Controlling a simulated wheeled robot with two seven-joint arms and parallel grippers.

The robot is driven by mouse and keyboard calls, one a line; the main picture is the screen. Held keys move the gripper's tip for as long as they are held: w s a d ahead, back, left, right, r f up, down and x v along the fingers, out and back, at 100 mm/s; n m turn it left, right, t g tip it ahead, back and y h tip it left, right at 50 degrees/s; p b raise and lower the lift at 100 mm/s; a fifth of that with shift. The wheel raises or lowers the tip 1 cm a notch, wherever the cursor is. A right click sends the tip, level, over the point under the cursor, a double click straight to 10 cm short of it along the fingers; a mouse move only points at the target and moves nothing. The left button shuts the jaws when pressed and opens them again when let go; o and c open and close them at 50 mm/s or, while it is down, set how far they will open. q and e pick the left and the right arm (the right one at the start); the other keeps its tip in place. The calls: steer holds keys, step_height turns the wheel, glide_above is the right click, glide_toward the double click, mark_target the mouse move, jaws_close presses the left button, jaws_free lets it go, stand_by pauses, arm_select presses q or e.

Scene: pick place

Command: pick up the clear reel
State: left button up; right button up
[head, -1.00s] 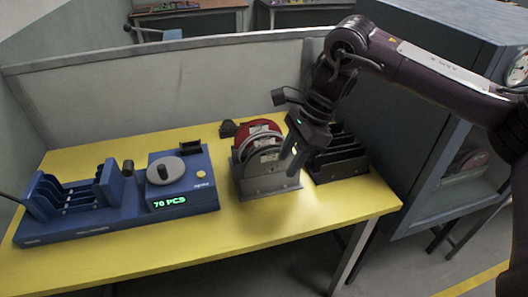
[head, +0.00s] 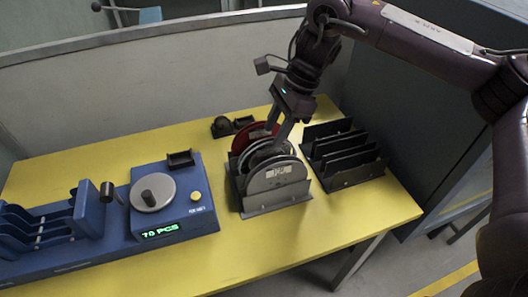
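Several reels stand upright in a grey rack (head: 262,205) on the yellow table. A red reel (head: 248,136) is at the back. A pale grey, partly see-through-looking reel with a label (head: 278,178) is at the front. More greyish reels stand between them, and I cannot tell for sure which one is the clear reel. My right gripper (head: 277,138) points down over the rear and middle reels. Its fingertips overlap the reels, so I cannot tell whether they touch or grip one. My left gripper is not in view.
A black slotted rack (head: 345,155) stands close to the right of the reel rack. A blue counter (head: 178,205) with a grey dial and the display "70 PCS" is at the left. A small black item (head: 222,127) lies behind. The table's front right is clear.

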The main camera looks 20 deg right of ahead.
mark_target(267, 147)
steer(key=shift+s+a+f, duration=0.1)
steer(key=shift+a+f, duration=0.1)
steer(key=shift+f, duration=0.2)
steer(key=x, duration=0.2)
steer(key=p+x, duration=0.1)
steer(key=x, duration=0.3)
steer(key=shift+w+f, duration=0.3)
jaws_close()
